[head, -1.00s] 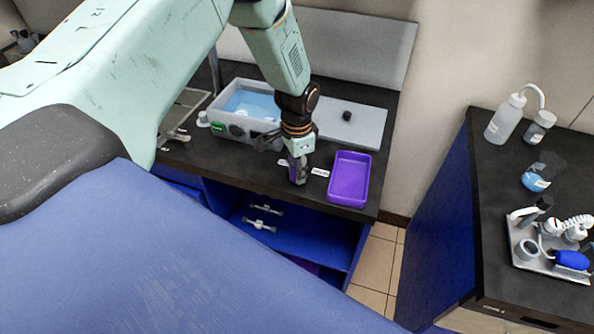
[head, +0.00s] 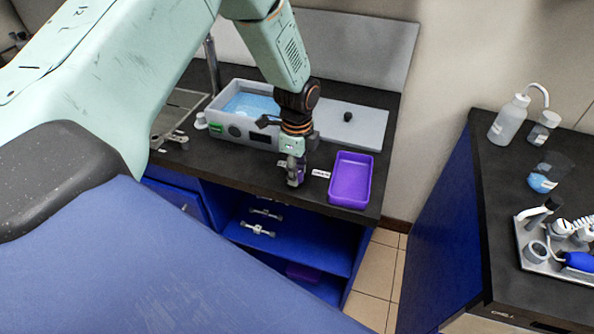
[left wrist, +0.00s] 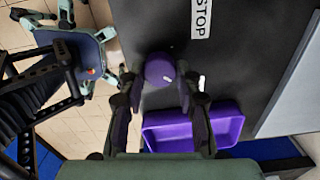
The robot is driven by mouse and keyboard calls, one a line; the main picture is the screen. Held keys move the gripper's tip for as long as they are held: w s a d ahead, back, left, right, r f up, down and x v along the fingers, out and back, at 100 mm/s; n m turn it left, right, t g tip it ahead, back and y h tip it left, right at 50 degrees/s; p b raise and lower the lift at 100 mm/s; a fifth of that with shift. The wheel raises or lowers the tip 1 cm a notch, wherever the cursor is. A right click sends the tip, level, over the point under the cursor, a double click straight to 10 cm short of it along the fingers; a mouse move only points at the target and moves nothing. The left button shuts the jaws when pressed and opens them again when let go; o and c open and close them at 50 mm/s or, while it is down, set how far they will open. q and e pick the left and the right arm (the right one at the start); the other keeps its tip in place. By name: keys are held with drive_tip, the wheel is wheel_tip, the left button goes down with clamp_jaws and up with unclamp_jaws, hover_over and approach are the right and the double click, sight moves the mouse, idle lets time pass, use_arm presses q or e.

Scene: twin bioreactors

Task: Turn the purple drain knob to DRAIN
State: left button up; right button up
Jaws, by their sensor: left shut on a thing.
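The purple drain knob (left wrist: 160,69) shows in the left wrist view as a round cap with a small white mark, on the dark counter. My left gripper (left wrist: 161,84) has a finger on each side of it and is shut on it. In the head view my left gripper (head: 295,180) points down at the counter's front edge, and its fingers mostly hide the knob. A white STOP label (left wrist: 201,18) lies beyond the knob in the left wrist view. Another white label (head: 321,173) lies right of the gripper in the head view, too small to read. My right gripper is not in view.
A purple tray (head: 350,203) sits close right of the gripper. Behind it stand a grey water bath (head: 222,128) and a pale board (head: 365,130) with a black knob. A second bench (head: 492,190) with bottles stands at the right, across a tiled gap.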

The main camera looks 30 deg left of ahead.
use_arm(q)
drive_tip(key=shift+s+m, duration=0.1)
drive_tip(key=shift+m, duration=0.4)
idle(0.3)
drive_tip(key=o, duration=1.2)
drive_tip(key=shift+c, duration=0.2)
wheel_tip(320, 180, up, 12)
